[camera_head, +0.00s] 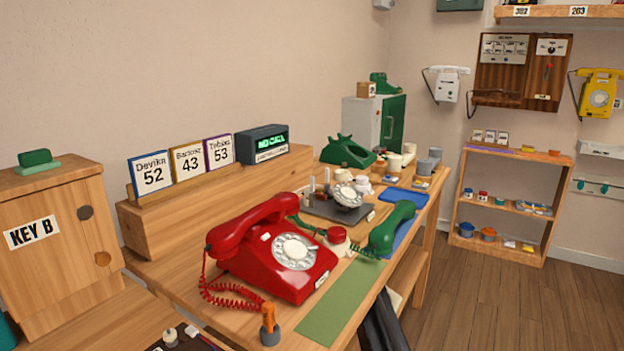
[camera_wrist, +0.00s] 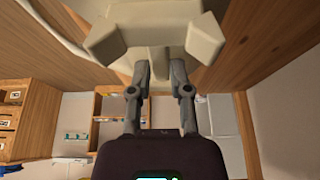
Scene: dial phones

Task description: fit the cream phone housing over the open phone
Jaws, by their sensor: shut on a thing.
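My gripper (camera_wrist: 160,74) shows in the wrist view, its two grey fingers shut on a cream piece that I take to be the cream phone housing (camera_wrist: 150,24). The housing fills the top middle of that view, partly cut off by the frame edge. I cannot make out my gripper or the held housing in the head view. What looks like the open phone (camera_head: 347,196), a dark low base with a white dial and bare parts, sits mid-bench in the head view, beyond the red phone (camera_head: 281,255). It does not show in the wrist view.
A green handset (camera_head: 391,229) lies over a blue mat, right of the red phone. A green mat (camera_head: 340,303) is clear at the bench's front. A green phone (camera_head: 347,152) and small pots stand farther back.

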